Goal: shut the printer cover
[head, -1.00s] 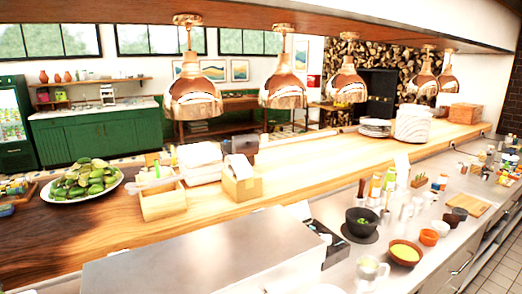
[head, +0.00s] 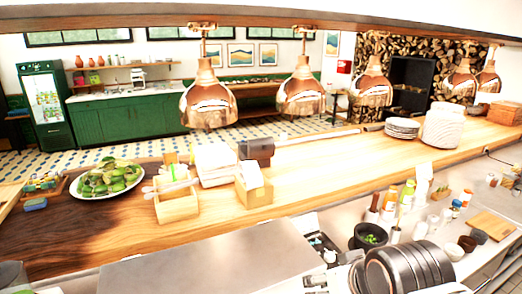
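I cannot tell for certain which thing is the printer. A small dark box-shaped device (head: 257,150) stands on the wooden pass, behind a cardboard-coloured box. Its details are too small to show a cover or its state. Another dark and white device (head: 318,247) sits on the steel counter below, partly hidden by the steel surface in front; its parts are too small to read. My gripper is not visible.
On the wooden pass (head: 330,165) stand a plate of green produce (head: 106,178), a wooden caddy (head: 177,204), a cardboard-coloured box (head: 254,188) and stacked plates (head: 443,128). Copper lamps (head: 208,100) hang above. Bottles (head: 406,196) and a black bowl (head: 370,238) crowd the steel counter.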

